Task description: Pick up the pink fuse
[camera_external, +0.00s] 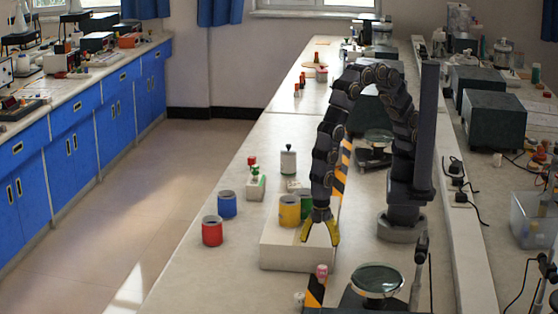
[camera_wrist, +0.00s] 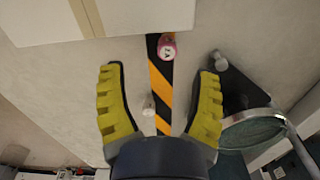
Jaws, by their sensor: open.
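The pink fuse (camera_external: 321,271) is a small upright piece with a pink body. It stands at the black and yellow striped strip on the bench, near the front of the white block. In the wrist view the pink fuse (camera_wrist: 167,46) shows its pale marked face, beyond my fingertips and between their lines. My gripper (camera_external: 320,237) has yellow fingers and hangs above the front part of the white block, higher than the fuse. In the wrist view my gripper (camera_wrist: 160,72) is open, with nothing between its fingers.
The white block (camera_external: 285,254) carries a yellow can (camera_external: 289,211) and a partly hidden green can. Red (camera_external: 212,231) and blue (camera_external: 227,204) cans stand to its left. A round lens (camera_external: 378,280) on a dark stand is right of the fuse. A small white piece (camera_wrist: 148,105) is near the strip.

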